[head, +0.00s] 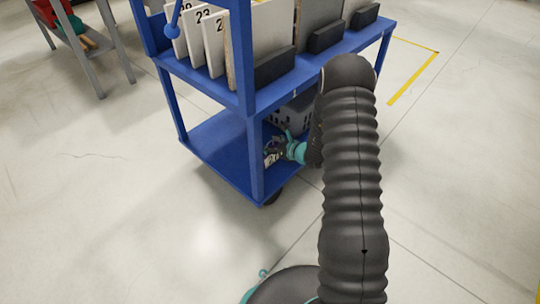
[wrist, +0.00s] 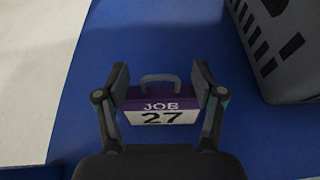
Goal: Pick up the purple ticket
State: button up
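The purple ticket (wrist: 161,111) has a looped handle on top and a white panel reading "JOB 27". In the wrist view it sits between the two fingers of my gripper (wrist: 160,86), over the blue lower shelf (wrist: 110,60). The fingers are spread wide, one at each side of the ticket. Whether they touch its edges I cannot tell. In the head view my gripper (head: 275,152) is low inside the blue cart (head: 215,145), and the ticket's pale face shows small beside it.
A grey crate (wrist: 285,45) stands on the same shelf at the right. Numbered white panels (head: 213,42) stand on the cart's upper shelf above my gripper. A blue post (head: 255,155) stands close to the gripper. Open floor lies left of the cart.

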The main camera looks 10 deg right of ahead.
jog(key=c, duration=0.9)
notch_tip(320, 180, up, 10)
jog(key=shift+r+p, duration=0.1)
jog(key=shift+p, duration=0.65)
